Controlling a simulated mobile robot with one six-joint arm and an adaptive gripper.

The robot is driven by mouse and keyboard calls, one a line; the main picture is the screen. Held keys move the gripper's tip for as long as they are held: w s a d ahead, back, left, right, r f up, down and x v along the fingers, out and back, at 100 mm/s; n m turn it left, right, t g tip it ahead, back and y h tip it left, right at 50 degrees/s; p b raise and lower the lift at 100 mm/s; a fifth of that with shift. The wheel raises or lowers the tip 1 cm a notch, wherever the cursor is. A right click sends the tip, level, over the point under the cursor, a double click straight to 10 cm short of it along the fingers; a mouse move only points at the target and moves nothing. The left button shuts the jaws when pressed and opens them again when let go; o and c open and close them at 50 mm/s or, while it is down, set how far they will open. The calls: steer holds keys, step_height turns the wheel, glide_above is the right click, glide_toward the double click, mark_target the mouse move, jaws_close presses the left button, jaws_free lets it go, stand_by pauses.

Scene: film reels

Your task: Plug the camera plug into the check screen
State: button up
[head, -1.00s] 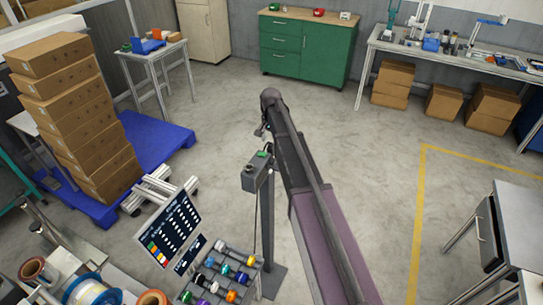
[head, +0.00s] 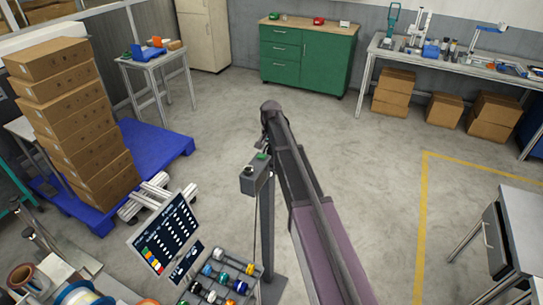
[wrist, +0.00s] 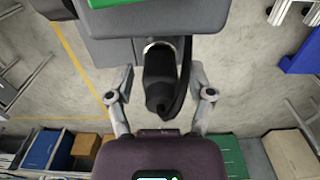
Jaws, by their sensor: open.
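A black plug (wrist: 160,78) with a black cable curving beside it shows in the wrist view. Its upper end meets a silvery ring on a grey box (wrist: 205,18) with a bright green patch; I cannot tell how deep it sits. My gripper (wrist: 161,86) is open, with one finger on each side of the plug and visible gaps to it. In the head view the grey box (head: 255,176) with a green top stands on a post, beside my arm. My gripper is hard to make out there. A dark screen panel (head: 165,235) with coloured rows stands at lower left.
A rack of coloured reels (head: 220,275) stands beside the post. Stacked cartons (head: 75,135) on a blue pallet (head: 160,148) stand at left. A grey table (head: 522,225) is at right, a green cabinet (head: 310,60) at the back. The floor between is clear.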

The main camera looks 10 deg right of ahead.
jaws_close()
steer(key=shift+r, duration=0.1)
